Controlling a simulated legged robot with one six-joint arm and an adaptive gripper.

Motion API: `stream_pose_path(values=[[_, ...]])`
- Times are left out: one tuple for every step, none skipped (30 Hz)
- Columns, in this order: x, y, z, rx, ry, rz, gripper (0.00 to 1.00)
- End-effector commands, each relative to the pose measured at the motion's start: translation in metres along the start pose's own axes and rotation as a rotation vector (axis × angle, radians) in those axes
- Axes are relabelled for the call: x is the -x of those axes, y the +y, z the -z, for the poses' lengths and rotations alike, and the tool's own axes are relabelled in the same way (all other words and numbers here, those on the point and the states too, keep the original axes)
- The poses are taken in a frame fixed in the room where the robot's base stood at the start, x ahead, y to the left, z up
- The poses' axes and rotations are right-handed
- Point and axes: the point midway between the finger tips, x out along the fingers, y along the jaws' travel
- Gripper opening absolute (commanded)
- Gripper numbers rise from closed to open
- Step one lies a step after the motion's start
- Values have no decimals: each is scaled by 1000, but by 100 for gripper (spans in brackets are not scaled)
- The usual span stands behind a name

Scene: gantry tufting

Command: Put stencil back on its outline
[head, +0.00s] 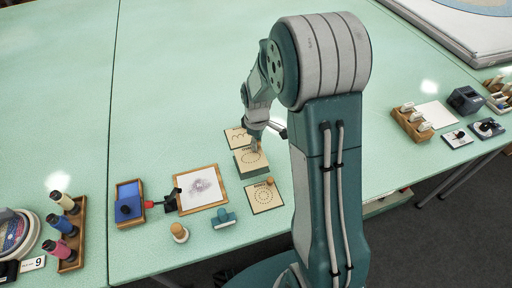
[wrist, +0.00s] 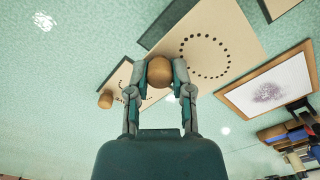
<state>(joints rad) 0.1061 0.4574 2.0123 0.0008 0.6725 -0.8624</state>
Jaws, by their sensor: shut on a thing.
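My gripper (head: 254,148) is shut on the round wooden knob (wrist: 160,72) of a tan stencil (head: 250,161) with a dotted ring. This stencil lies between two other stencil boards in the head view; in the wrist view its dotted face (wrist: 228,32) spreads beyond the fingers. Its thick front side shows, but I cannot tell whether it touches the table. A wavy-dotted board (head: 236,138) lies behind it. No outline shows; the table under the held stencil is hidden.
A framed print (head: 184,206) and a blue ink pad box (head: 130,192) lie to the left. A wooden stamp (head: 179,232) and a teal-handled tool (head: 223,217) stand near the front edge. Thread spools (head: 67,226) sit further left. The table behind is largely clear.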

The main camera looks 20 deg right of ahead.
Motion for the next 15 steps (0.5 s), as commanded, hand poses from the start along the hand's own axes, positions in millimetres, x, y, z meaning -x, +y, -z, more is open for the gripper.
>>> stream_pose_path(values=[[-2, 1, 1, 0, 0, 0, 0], [-4, 2, 2, 0, -1, 1, 0], [-7, 4, 3, 0, -1, 1, 0], [-9, 5, 4, 0, -1, 1, 0], [-13, 6, 5, 0, -1, 1, 0], [-20, 5, 4, 0, -3, 3, 0], [-25, 5, 4, 0, -3, 3, 0], [-30, 5, 4, 0, -2, 3, 0], [-35, 5, 4, 0, -3, 3, 0], [-37, 5, 4, 0, -2, 2, 0], [-39, 5, 4, 0, 0, 1, 0], [-39, 5, 4, 0, 1, -1, 0], [-39, 5, 4, 0, 1, -1, 0], [-38, 5, 4, 0, 1, -1, 0], [-38, 5, 4, 0, 1, -1, 0]])
